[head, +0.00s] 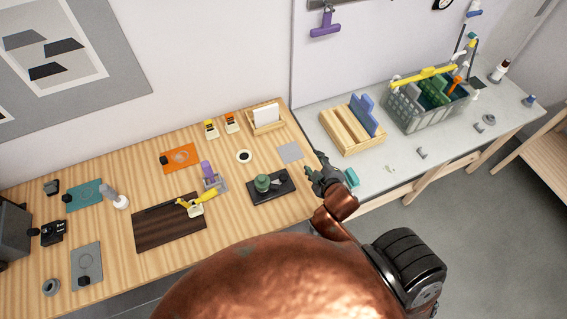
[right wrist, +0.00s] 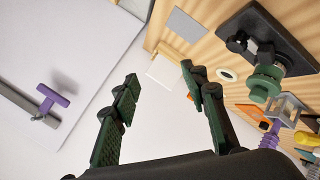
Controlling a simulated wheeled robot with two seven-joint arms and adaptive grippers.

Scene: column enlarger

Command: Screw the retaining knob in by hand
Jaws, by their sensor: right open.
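I cannot tell for certain which piece is the retaining knob. A black plate (head: 287,195) on the wooden table carries a round green stepped part (head: 262,183). The right wrist view shows the same green part (right wrist: 264,84) on the black plate (right wrist: 292,58), with a small dark knob-like piece (right wrist: 237,43) beside it. My right gripper (head: 321,168) is at the table's right edge, to the right of the black plate and apart from it. In the right wrist view its two fingers (right wrist: 160,90) are spread with nothing between them. My left gripper is not in view.
A dark brown board (head: 150,232) with a yellow part, a purple-topped piece (head: 207,170) and coloured mats stand to the left. A wooden rack (head: 350,138) and a grey crate (head: 407,118) stand on the grey bench. Bare wood lies in front of the black plate.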

